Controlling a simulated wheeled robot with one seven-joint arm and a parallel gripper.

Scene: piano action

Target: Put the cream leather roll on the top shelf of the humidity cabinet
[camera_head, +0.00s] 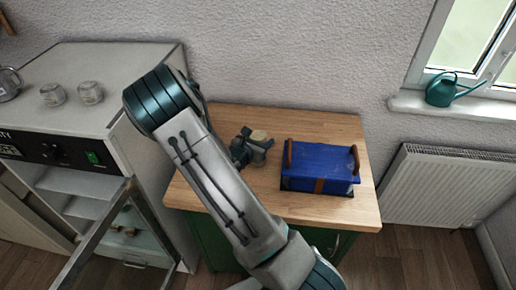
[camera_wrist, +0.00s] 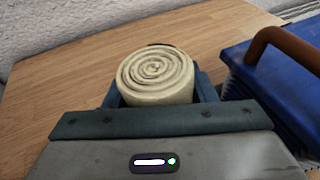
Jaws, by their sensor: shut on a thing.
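The cream leather roll (camera_wrist: 155,78) is a coiled spiral seen end-on in the wrist view, between the two fingers of my gripper (camera_wrist: 158,92). My gripper is shut on it. In the head view the roll (camera_head: 260,137) shows small at my gripper (camera_head: 252,146), over the wooden worktop; I cannot tell whether it touches the wood. The humidity cabinet (camera_head: 125,75) is pale and stands at the left, with a black control panel. Its glazed door (camera_head: 95,240) stands open, and a top shelf (camera_head: 72,181) shows inside, partly hidden by the door frame.
A blue case (camera_head: 320,165) with brown handles sits right of my gripper on the worktop (camera_head: 310,118). Two jars (camera_head: 90,92) and a metal pot (camera_head: 9,83) stand on the cabinet. A radiator (camera_head: 440,185) and a teal watering can (camera_head: 441,92) are at the right.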

